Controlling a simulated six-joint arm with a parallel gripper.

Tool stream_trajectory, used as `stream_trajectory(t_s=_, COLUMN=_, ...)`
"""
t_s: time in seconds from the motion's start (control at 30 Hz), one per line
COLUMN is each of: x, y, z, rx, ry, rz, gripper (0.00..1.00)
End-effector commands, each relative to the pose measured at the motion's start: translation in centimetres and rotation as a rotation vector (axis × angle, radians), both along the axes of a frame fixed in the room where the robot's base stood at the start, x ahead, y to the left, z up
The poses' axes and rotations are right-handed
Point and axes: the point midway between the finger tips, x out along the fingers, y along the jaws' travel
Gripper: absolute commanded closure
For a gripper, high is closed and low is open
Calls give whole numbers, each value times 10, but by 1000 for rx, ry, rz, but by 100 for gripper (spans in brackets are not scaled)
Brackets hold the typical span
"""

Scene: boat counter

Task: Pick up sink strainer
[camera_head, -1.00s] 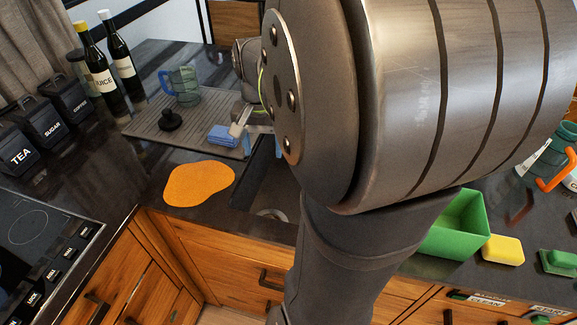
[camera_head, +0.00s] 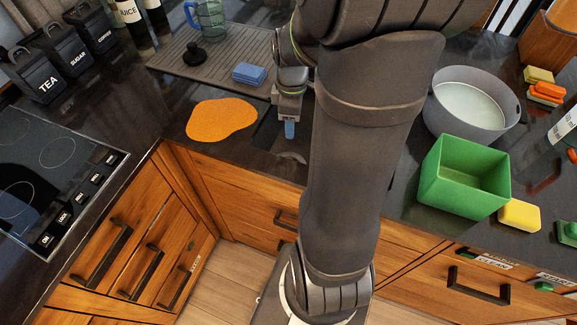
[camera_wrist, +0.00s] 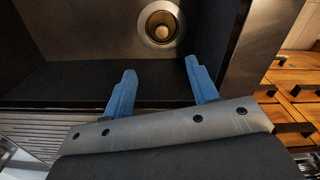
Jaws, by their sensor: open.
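The sink strainer (camera_wrist: 160,26) appears in the wrist view as a round metal ring with a brownish centre and a small knob, on the floor of the dark sink (camera_wrist: 75,80). My gripper (camera_wrist: 161,67) is open, with its two blue fingers apart and nothing between them. The strainer lies beyond the fingertips, apart from them. In the head view my gripper (camera_head: 289,130) points down over the sink, and my arm hides much of the basin.
A blue sponge (camera_head: 249,74) and a black knobbed stopper (camera_head: 194,54) lie on the drying rack (camera_head: 222,50). An orange cloth (camera_head: 221,119) lies left of the sink. A green bin (camera_head: 462,190), yellow sponge (camera_head: 519,215) and grey basin (camera_head: 431,112) stand at right.

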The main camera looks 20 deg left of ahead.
Motion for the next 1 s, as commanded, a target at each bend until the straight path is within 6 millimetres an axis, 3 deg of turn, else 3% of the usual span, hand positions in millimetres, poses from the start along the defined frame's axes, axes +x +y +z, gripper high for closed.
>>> stream_trajectory(t_s=0.6, x=-2, y=0, z=-100, rx=-3, ry=5, rz=8, gripper=46)
stream_trajectory(t_s=1.0, x=-2, y=2, z=-128, rx=-2, ry=3, rz=8, gripper=46)
